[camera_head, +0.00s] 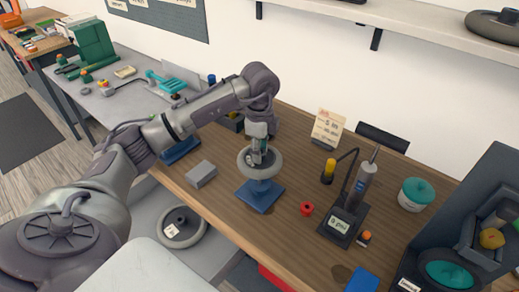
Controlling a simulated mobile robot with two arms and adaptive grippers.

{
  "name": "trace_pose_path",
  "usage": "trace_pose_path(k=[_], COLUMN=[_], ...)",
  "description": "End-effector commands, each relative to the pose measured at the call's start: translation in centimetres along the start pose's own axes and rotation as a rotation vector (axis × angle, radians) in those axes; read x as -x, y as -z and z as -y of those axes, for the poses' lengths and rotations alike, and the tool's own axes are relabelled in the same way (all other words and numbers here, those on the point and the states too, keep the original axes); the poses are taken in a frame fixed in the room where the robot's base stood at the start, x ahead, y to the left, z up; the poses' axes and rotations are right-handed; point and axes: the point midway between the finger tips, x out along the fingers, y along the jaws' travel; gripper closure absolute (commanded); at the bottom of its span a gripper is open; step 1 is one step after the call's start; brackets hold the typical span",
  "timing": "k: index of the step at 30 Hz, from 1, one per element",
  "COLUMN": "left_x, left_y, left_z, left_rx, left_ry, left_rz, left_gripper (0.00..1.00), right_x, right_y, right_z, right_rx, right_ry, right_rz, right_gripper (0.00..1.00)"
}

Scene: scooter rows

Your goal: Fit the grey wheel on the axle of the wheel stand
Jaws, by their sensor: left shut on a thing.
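The grey wheel (275,168) is a ring-shaped wheel lying roughly flat, directly above the blue wheel stand (260,196) on the wooden table. My left gripper (258,156) points down at the wheel's middle and is shut on it. The axle is hidden behind the wheel and gripper, so I cannot tell whether the wheel is around it or just above it. My right gripper is not in view.
A grey block (201,174) lies left of the stand and a red part (307,208) lies right of it. A tool station (342,222) and a teal-lidded jar (414,194) stand further right. Another wheel (183,228) lies below the table.

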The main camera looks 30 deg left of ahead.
Motion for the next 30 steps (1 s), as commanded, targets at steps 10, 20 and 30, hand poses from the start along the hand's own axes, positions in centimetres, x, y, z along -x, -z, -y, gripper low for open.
trace_pose_path(k=[10,20,30], left_x=[-0.9,-1.7,-2.6], left_y=[0.0,0.0,0.0], left_z=[0.0,0.0,0.0], left_rx=[0.000,0.000,0.000], left_ry=[0.001,0.001,0.001], left_rz=[-0.001,-0.001,0.000], left_gripper=[1.00,1.00,1.00], right_x=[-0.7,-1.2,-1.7], right_y=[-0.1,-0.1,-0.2], right_z=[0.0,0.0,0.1], right_rx=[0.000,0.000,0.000], right_ry=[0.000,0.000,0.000], right_rz=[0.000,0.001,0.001], right_gripper=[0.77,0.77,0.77])
